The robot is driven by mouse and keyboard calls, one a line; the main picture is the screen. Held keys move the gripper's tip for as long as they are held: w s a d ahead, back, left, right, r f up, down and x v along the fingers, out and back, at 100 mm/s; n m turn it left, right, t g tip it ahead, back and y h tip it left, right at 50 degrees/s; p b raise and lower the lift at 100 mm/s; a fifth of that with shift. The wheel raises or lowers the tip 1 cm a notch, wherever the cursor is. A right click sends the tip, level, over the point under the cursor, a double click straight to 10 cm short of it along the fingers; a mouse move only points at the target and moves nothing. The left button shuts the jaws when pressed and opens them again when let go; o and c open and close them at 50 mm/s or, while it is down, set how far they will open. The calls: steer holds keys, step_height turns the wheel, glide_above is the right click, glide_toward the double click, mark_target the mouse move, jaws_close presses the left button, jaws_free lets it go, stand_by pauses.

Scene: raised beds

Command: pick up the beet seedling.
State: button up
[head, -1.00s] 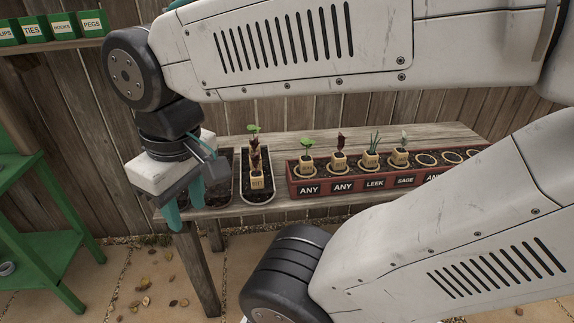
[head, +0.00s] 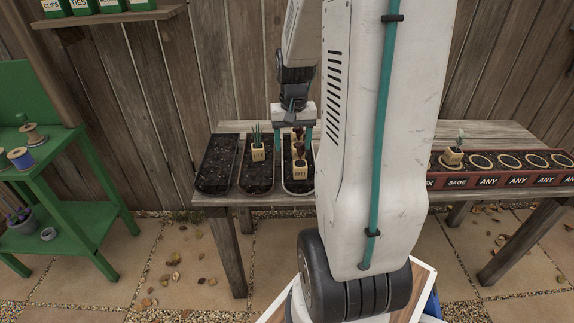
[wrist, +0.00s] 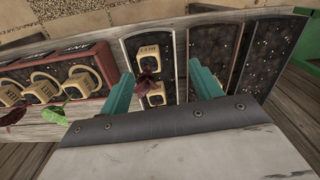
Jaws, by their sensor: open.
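The beet seedling looks to be a dark red-leaved plant in a small tan pot (head: 301,171) in the right black soil tray (head: 290,190); its label is too small to read surely. A second tan pot stands close behind it, partly hidden by my gripper. My gripper (head: 293,146) is open and empty above this tray, with its teal fingers to either side. In the wrist view, my gripper (wrist: 160,68) spans the tray, and two tan pots, one nearer the tray end (wrist: 150,50), lie between the fingers with dark red leaves (wrist: 148,86). No contact is visible.
A leek pot (head: 257,154) stands in the middle tray (head: 256,183). The left tray (head: 216,172) shows only soil. A red labelled rack (head: 500,181) with seedling pots and empty rings is to the right. A green shelf (head: 75,215) stands at left.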

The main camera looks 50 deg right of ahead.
mark_target(300, 163)
steer(key=shift+m, duration=0.5)
steer(key=d+f, duration=0.3)
steer(key=shift+s+d+f, duration=0.2)
steer(key=shift+s+f, duration=0.1)
steer(key=shift+s, duration=0.1)
steer(key=f, duration=0.7)
steer(key=shift+w+d, duration=0.1)
steer(key=shift+w, duration=0.2)
steer(key=shift+c, duration=0.3)
steer(key=shift+r, duration=0.1)
steer(key=c, duration=1)
